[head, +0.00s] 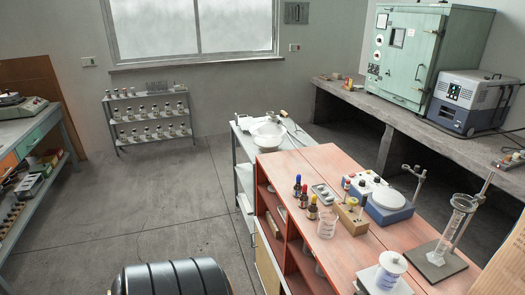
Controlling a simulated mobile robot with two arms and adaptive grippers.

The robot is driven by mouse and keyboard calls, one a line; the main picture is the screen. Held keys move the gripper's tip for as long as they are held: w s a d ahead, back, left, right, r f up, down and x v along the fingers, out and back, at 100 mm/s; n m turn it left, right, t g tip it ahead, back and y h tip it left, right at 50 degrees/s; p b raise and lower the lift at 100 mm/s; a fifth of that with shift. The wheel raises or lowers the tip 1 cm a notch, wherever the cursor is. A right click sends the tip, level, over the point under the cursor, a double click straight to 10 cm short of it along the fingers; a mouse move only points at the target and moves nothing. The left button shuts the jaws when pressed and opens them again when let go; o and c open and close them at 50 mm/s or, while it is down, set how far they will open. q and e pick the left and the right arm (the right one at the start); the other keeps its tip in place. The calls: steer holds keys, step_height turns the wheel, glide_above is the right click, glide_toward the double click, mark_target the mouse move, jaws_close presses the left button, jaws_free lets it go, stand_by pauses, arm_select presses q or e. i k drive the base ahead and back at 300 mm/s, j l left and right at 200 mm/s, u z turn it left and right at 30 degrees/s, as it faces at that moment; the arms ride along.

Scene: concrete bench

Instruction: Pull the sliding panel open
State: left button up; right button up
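A red-topped cabinet (330,170) stands at the lower right, with open shelf bays along its left side. A pale wooden panel (266,264) covers part of that side near the bottom edge of the head view. It looks like the sliding panel, but I see no clear handle or track. Its lower part is cut off by the frame. Open shelf space (295,255) shows to its right. Neither of my grippers is in view.
Bottles (311,208), a beaker (327,225) and instruments crowd the red top. A grey metal cart (245,150) stands behind it. A black ribbed rounded object (172,277) sits at the bottom. The concrete floor (150,195) left of the cabinet is clear.

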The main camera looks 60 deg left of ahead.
mark_target(271, 281)
steer(key=u, duration=2)
steer(key=i+j+z, duration=0.1)
steer(key=i+j, duration=0.55)
steer(key=j, duration=0.15)
steer(key=i+j+z, duration=0.15)
steer(key=i+j, duration=0.15)
steer(key=i+j+z, duration=0.1)
steer(key=i+j, duration=0.2)
steer(key=j, duration=0.25)
